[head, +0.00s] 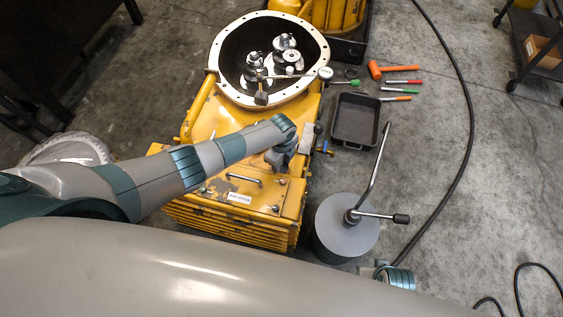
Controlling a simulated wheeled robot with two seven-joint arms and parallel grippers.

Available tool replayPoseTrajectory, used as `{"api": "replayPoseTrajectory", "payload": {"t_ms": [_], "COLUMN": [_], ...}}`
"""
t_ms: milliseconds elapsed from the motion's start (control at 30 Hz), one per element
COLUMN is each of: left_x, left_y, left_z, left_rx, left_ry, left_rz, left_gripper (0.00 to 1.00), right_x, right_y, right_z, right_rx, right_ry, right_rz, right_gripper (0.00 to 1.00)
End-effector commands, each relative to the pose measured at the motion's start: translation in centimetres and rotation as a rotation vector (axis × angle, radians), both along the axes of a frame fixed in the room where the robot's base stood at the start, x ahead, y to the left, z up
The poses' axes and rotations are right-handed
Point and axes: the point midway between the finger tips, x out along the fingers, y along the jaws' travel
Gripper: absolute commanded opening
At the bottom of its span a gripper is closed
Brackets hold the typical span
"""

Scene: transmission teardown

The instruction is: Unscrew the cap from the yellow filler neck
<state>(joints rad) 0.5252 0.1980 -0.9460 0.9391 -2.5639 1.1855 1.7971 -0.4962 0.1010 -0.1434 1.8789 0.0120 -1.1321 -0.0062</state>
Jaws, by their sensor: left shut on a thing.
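My left gripper (276,165) reaches in from the left over the top of the yellow transmission housing (225,122). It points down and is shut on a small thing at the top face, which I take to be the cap. The wrist and fingers hide the cap and the filler neck, so I cannot tell whether the cap still sits on the neck. Part of my right arm shows at the bottom, right of centre; its gripper cannot be made out.
The open bell housing (222,52) holds several metal parts. Right of it lie a black tray (355,118), an orange mallet (374,69) and several coloured-handled tools. A grey round drum (340,232) with a bent rod stands at lower right. A black hose crosses the floor.

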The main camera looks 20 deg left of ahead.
Motion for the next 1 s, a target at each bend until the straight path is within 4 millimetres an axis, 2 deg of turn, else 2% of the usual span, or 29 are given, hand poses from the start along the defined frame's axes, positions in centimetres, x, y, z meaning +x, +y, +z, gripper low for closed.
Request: {"api": "replayPoseTrajectory", "payload": {"t_ms": [133,567,900,1000], "left_x": [0.0,0.0,0.0,0.0], "left_y": [0.0,-0.1,-0.1,0.0], "left_z": [0.1,0.1,0.2,0.1], "left_rx": [0.0,-0.001,-0.001,0.0], "left_ry": [0.001,0.0,0.0,0.0], "left_rz": [0.091,0.143,0.488,0.541], "left_gripper": [0.08,0.08,0.08,0.08], "right_x": [0.0,0.0,0.0,0.0], "right_y": [0.0,0.0,0.0,0.0], "right_z": [0.5,0.9,2.6,2.7], "right_rx": [0.0,0.0,0.0,0.0], "right_ry": [0.0,0.0,0.0,0.0], "right_rz": [0.0,0.0,0.0,0.0], "right_gripper": [0.31,0.31,0.31,0.31]}}
